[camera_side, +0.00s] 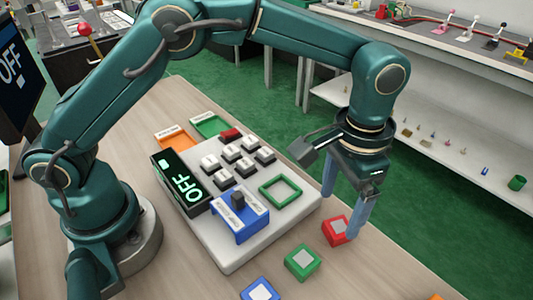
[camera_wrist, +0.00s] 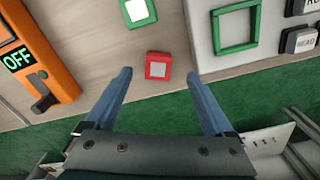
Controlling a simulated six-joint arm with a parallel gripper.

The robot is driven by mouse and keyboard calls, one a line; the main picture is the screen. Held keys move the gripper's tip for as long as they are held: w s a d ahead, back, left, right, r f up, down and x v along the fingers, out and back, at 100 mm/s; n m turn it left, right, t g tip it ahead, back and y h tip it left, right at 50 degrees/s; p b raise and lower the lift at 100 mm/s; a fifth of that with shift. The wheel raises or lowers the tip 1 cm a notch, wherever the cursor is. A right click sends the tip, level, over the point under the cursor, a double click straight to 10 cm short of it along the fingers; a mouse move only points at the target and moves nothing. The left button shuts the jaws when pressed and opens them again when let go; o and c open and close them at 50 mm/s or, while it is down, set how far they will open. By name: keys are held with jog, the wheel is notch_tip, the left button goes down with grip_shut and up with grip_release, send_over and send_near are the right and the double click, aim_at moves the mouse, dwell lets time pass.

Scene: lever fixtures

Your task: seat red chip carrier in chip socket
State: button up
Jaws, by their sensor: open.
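The red chip carrier (camera_side: 337,229), a small square block with a pale top, lies flat on the table. It also shows in the wrist view (camera_wrist: 158,66). A green square frame, apparently the chip socket (camera_side: 280,182), is on the light grey panel and looks empty; it also shows in the wrist view (camera_wrist: 214,32). My gripper (camera_side: 339,215) is open and points down at the red carrier. In the wrist view the carrier lies between and slightly beyond the two blue fingertips (camera_wrist: 158,73), apart from both. Exact fingertip height above the table is unclear.
A green carrier (camera_side: 302,262) and a blue carrier (camera_side: 260,291) lie nearby. The grey panel (camera_side: 235,255) bears key switches, a blue lever fixture (camera_side: 240,228) and a display reading OFF (camera_side: 185,185). An orange lever fixture (camera_wrist: 45,60) shows in the wrist view. The table edge is close.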

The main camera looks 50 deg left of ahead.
aim_at(333, 228)
jog(key=shift+s+d+f, duration=0.1)
jog(key=shift+s+f, duration=0.1)
jog(key=shift+f, duration=2.35)
jog(key=shift+c, duration=0.3)
grip_shut()
jog(key=shift+w, duration=0.1)
